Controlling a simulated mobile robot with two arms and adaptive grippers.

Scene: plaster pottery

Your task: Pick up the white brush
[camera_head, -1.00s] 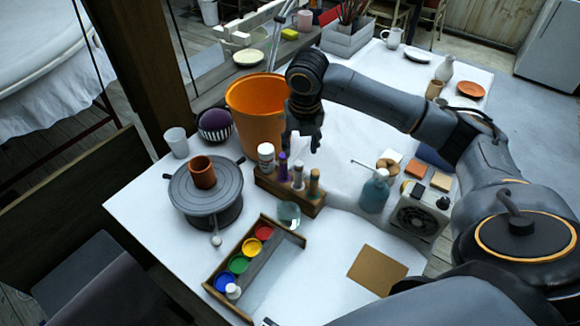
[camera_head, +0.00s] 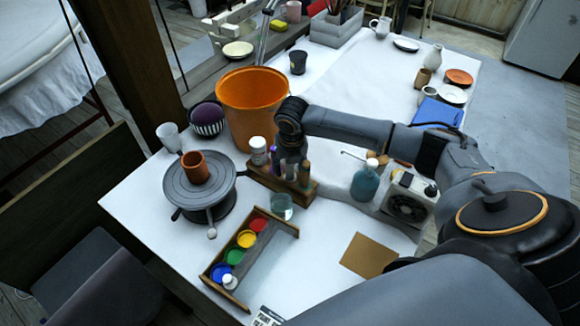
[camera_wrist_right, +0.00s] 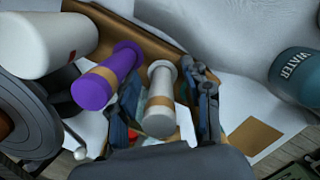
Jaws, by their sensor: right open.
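The white brush (camera_wrist_right: 160,98) has a pale handle with a tan band and stands in the wooden holder (camera_head: 264,176). In the right wrist view it lies between the two fingers of my right gripper (camera_wrist_right: 164,110), which is open. In the head view my right gripper (camera_head: 291,158) is pointing down at the holder and covers much of the white brush. A purple brush (camera_wrist_right: 107,78) stands just left of it, outside the fingers. It also shows in the head view (camera_head: 273,157). Contact between fingers and brush cannot be told. My left gripper is not in view.
A white bottle (camera_head: 258,151) stands at the holder's left end, a wooden-handled tool (camera_head: 304,173) at its right. An orange bucket (camera_head: 252,100) is behind. A glass (camera_head: 281,207) and paint tray (camera_head: 232,263) are in front. A blue bottle (camera_head: 366,183) stands right.

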